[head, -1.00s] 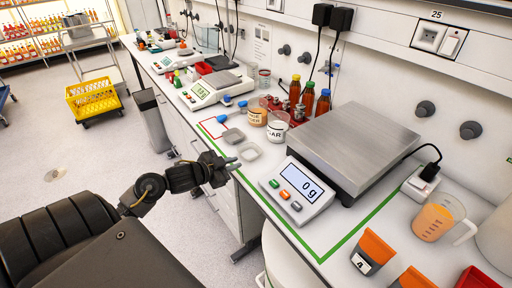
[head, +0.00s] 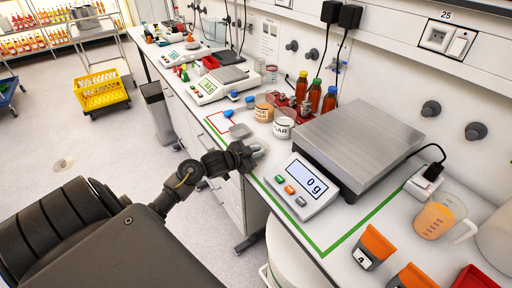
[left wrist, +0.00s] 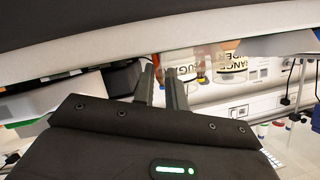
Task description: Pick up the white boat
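The white boat (head: 259,153) is a small pale dish on the bench, left of the large scale's display. In the head view my left gripper (head: 253,149) is right at it and covers much of it. I cannot tell whether the fingers touch it. In the left wrist view the two dark fingers (left wrist: 161,80) stand apart with a narrow gap. The boat is not clear in that view. A second, greyer dish (head: 240,131) sits just behind the gripper. My right gripper is not in view.
The large scale (head: 358,150) and its display (head: 303,187) stand close to the right. The sugar jar (head: 283,125) and orange powder jar (head: 264,110) stand just behind. Bottles (head: 315,95) are farther back.

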